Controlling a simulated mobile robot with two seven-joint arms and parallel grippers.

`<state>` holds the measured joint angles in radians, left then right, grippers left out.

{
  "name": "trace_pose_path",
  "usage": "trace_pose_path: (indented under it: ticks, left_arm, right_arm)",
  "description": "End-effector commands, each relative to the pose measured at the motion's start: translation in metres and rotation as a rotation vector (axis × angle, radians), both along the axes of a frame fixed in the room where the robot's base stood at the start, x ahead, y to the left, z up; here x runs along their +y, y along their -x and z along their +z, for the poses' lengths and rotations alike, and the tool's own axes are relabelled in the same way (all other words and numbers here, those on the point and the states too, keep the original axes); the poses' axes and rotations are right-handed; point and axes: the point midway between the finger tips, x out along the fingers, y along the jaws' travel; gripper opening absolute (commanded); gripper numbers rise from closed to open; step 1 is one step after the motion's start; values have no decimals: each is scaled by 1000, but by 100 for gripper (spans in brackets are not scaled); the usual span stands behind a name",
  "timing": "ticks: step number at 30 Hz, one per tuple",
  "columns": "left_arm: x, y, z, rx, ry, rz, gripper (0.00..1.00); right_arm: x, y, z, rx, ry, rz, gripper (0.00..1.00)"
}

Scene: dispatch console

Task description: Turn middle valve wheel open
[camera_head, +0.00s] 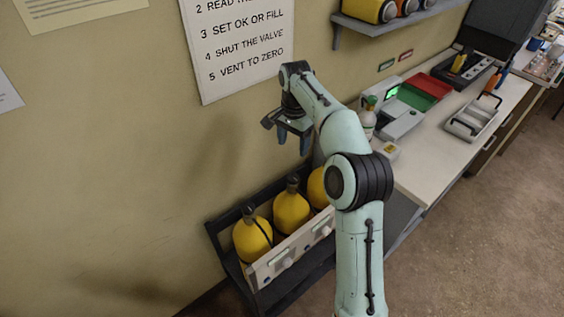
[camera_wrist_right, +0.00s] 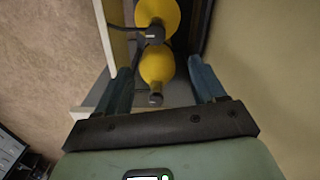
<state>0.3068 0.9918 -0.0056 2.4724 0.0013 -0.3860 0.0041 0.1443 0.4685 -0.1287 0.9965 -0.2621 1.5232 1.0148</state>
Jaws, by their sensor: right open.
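Three yellow cylinders stand in a rack in the head view; the middle cylinder (camera_head: 291,212) has a dark valve (camera_head: 292,183) on top. My right gripper (camera_head: 293,139) is open and empty, fingers down, above the rack and apart from the valves. In the right wrist view a yellow cylinder (camera_wrist_right: 157,65) with a small valve (camera_wrist_right: 155,98) shows between the fingers. I cannot tell which cylinder it is. My left gripper is out of view.
The rack (camera_head: 213,236) has a pale front panel and stands against the wall. An instruction sheet (camera_head: 240,45) hangs above. To the right a bench (camera_head: 425,170) holds a bottle (camera_head: 368,118), a device with a green screen (camera_head: 398,112) and trays. The wall left of the rack is clear.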

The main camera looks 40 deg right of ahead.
Motion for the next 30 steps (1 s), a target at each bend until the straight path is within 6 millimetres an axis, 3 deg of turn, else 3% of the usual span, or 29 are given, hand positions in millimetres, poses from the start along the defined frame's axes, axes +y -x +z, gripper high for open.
trace_pose_path:
  ticks: [5, 18, 24, 30]
  left_arm:
    - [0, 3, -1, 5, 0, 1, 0]
    - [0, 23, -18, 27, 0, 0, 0]
    - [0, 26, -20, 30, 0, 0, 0]
    - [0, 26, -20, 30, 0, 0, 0]
  right_arm:
    - [-1, 2, -20, 5, -1, 0, 69]
    - [0, 3, -110, 6, 0, 0, 69]
    - [0, 2, -130, 2, 0, 1, 69]
    - [0, 1, -134, 1, -1, 2, 69]
